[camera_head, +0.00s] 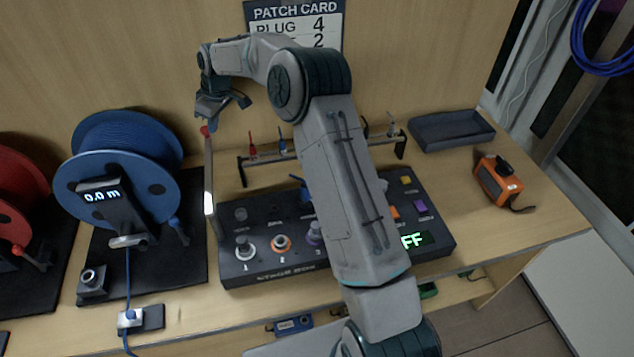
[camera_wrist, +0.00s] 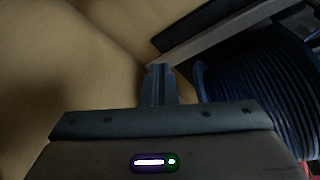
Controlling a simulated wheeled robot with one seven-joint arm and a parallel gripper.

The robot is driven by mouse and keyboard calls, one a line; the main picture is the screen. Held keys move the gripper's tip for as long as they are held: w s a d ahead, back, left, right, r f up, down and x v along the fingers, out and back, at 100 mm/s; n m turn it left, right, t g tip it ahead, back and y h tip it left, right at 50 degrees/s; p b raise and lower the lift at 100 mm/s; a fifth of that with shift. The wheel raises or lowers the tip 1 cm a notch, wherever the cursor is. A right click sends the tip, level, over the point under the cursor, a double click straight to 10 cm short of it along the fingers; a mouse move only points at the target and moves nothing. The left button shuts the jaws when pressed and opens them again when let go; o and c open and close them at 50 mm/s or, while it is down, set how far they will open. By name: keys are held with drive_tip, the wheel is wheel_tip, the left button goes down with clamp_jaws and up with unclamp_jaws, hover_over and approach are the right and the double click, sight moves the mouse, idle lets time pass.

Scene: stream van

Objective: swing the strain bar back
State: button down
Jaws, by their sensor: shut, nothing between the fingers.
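The strain bar appears to be the slim grey bar (camera_head: 209,175) with a red knob (camera_head: 205,131) at its end, at the left end of the dark stage box (camera_head: 270,262). It looks raised along that end, with a bright white patch low on it. My gripper (camera_head: 222,112) is just above the knob; I cannot tell whether they touch. In the wrist view my fingers (camera_wrist: 158,80) are shut together with nothing between them. A pale grey bar (camera_wrist: 215,37) runs diagonally beyond them; I cannot tell if it is the strain bar. My arm hides part of the stage box.
A blue cable reel (camera_head: 120,165) reading 0.0 m stands left of the box, with a red reel (camera_head: 15,185) beyond. A plug rail (camera_head: 262,157) stands behind the box. A dark tray (camera_head: 452,131) and an orange device (camera_head: 497,181) are at right. The wooden wall is close behind.

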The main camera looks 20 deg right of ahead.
drive_tip(key=shift+a+r, duration=0.2)
drive_tip(key=shift+a, duration=0.35)
drive_tip(key=shift+d, duration=0.1)
drive_tip(key=s+d+r+b, duration=0.3)
drive_tip(key=d+r, duration=0.4)
drive_tip(key=r, duration=0.2)
drive_tip(key=shift+s+r, duration=0.35)
drive_tip(key=shift+r, duration=0.05)
